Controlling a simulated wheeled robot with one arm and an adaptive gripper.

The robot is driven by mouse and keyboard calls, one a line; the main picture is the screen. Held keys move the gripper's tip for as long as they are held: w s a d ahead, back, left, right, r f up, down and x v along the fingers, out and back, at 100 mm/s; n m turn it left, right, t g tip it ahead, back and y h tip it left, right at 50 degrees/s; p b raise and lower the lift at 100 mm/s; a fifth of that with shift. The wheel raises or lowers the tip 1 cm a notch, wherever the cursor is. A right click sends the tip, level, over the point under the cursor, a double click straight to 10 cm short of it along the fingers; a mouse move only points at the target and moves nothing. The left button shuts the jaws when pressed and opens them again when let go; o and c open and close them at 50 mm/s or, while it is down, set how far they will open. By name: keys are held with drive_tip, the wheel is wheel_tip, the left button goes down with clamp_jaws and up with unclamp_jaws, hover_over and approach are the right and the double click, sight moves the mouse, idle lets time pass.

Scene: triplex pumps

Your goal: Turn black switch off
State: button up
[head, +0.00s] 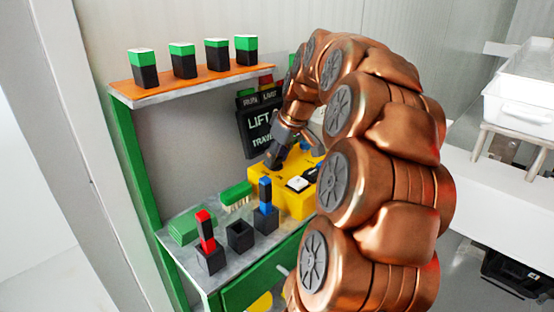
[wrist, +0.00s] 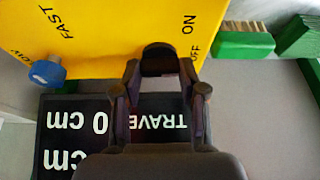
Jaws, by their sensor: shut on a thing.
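The black switch (wrist: 160,58) is a dark rounded knob at the edge of the yellow box (wrist: 110,30) in the wrist view, beside the printed words ON and OFF. My gripper (wrist: 160,72) is shut on it, one finger on each side. In the head view my gripper (head: 276,158) reaches down to the yellow box (head: 294,205), and the switch cannot be made out clearly there. The switch's exact angle is hard to tell.
A blue knob (wrist: 46,73) sits near FAST on the box. A black sign (head: 262,122) stands behind. Red (head: 207,232) and blue (head: 265,196) blocks stand in black holders, with a green brush (head: 236,192) nearby. An orange shelf (head: 190,78) holds several green-topped blocks.

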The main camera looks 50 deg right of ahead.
idle(0.4)
drive_tip(key=o, duration=0.9)
drive_tip(key=shift+c, duration=0.2)
drive_tip(key=v, duration=1.2)
drive_tip(key=shift+a, duration=0.15)
